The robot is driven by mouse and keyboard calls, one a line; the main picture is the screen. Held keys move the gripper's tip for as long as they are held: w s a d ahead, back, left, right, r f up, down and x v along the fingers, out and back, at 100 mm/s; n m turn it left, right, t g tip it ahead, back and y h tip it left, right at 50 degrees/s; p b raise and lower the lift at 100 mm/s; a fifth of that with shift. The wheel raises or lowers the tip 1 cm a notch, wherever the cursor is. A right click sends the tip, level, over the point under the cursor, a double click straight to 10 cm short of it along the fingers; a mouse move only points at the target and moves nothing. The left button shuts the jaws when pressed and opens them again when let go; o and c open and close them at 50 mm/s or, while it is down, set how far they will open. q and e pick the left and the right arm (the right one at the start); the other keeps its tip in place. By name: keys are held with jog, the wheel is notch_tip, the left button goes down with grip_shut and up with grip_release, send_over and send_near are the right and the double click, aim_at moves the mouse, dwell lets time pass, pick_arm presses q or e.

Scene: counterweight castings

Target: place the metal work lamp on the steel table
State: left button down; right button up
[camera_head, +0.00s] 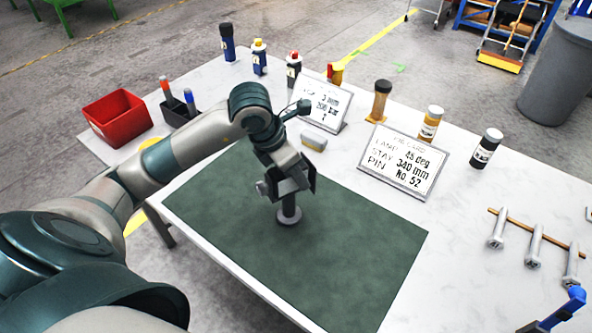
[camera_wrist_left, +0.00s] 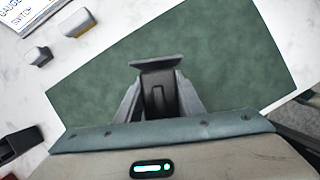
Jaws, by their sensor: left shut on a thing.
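My left gripper (camera_head: 287,188) is shut on a dark grey metal piece with a short stem and a round flat foot (camera_head: 289,216), apparently the metal work lamp. It is upright over the green mat (camera_head: 350,245); I cannot tell whether the foot touches the mat. In the left wrist view the grey piece (camera_wrist_left: 157,90) sits between the fingers, with a flat plate at its far end. The gripper hides its upper part in the head view. The pale table (camera_head: 215,82) lies under the mat. My right gripper is not in view.
A red bin (camera_head: 118,120) and black holder (camera_head: 180,112) stand at left. Two sign cards (camera_head: 322,103) (camera_head: 403,162), bottles and a grey-yellow block (camera_head: 313,139) stand behind the mat. Bolts on a wooden strip (camera_head: 535,235) and a blue jointed thing (camera_head: 565,312) are at right. The mat's right part is clear.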

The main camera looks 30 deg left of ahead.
pick_arm(q)
jog(key=shift+f, duration=0.1)
jog(key=c, duration=1.2)
grip_release()
